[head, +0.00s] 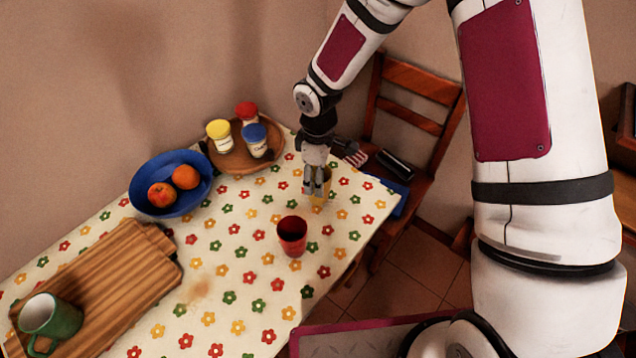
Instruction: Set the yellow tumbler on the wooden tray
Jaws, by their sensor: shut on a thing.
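My gripper (315,188) points down near the table's far right edge. It is shut on the yellow tumbler (326,184), which shows only in part behind the fingers. I cannot tell whether the tumbler touches the tablecloth. A round wooden tray (227,161) lies at the back of the table, left of my gripper. It carries three jars with a red lid (246,110), a yellow lid (218,129) and a blue lid (254,132). Some bare wood shows at the tray's front and right.
A red cup (292,236) stands in front of my gripper. A wooden board (110,285) with a green mug (51,318) lies at the left front. A chair (418,88) stands behind the table's right edge.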

